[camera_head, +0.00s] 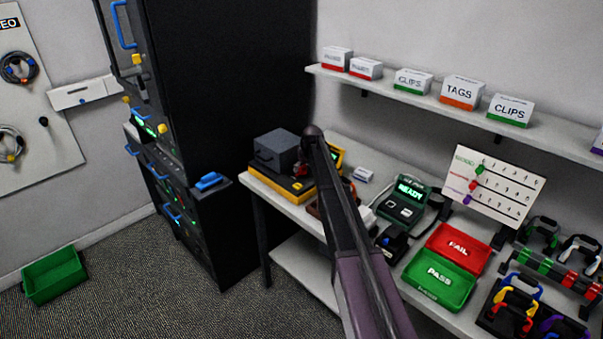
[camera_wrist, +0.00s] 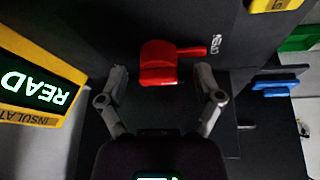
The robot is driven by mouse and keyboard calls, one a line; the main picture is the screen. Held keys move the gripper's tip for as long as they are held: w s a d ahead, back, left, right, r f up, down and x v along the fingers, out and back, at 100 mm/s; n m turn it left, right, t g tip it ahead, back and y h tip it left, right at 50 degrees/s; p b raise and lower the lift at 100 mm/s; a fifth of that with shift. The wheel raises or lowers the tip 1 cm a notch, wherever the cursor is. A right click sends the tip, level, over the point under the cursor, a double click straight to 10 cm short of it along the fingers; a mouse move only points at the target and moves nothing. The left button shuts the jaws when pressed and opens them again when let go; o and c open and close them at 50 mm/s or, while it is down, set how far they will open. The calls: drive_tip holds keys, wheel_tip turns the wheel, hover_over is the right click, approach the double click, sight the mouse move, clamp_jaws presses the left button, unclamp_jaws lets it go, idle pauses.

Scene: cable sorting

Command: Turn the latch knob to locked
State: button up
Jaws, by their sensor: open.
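The latch knob (camera_wrist: 159,63) is red, with a rounded body and a thin lever pointing right in the wrist view. It sits on a dark surface, with small white lettering I cannot read surely beside the lever tip. My gripper (camera_wrist: 161,79) is open, its two fingers spread either side of the knob body; no contact shows, and the lever reaches past the right fingertip. In the head view a small red part, likely the knob (camera_head: 298,171), shows on the yellow-and-black fixture (camera_head: 272,183) with a grey box. My arm hides the gripper there.
A yellow insulation tester (camera_wrist: 40,90) stands close on the left in the wrist view. A blue handle (camera_wrist: 276,88) is at the right. The bench also holds a READY device (camera_head: 408,200), a red FAIL tray (camera_head: 459,249) and a green PASS tray (camera_head: 438,281). A shelf (camera_head: 400,92) runs above.

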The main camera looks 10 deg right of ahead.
drive_tip(key=shift+w+f, duration=0.15)
drive_tip(key=shift+f, duration=0.2)
drive_tip(key=c, duration=1.1)
drive_tip(key=shift+a, duration=0.35)
drive_tip(key=shift+d, duration=0.25)
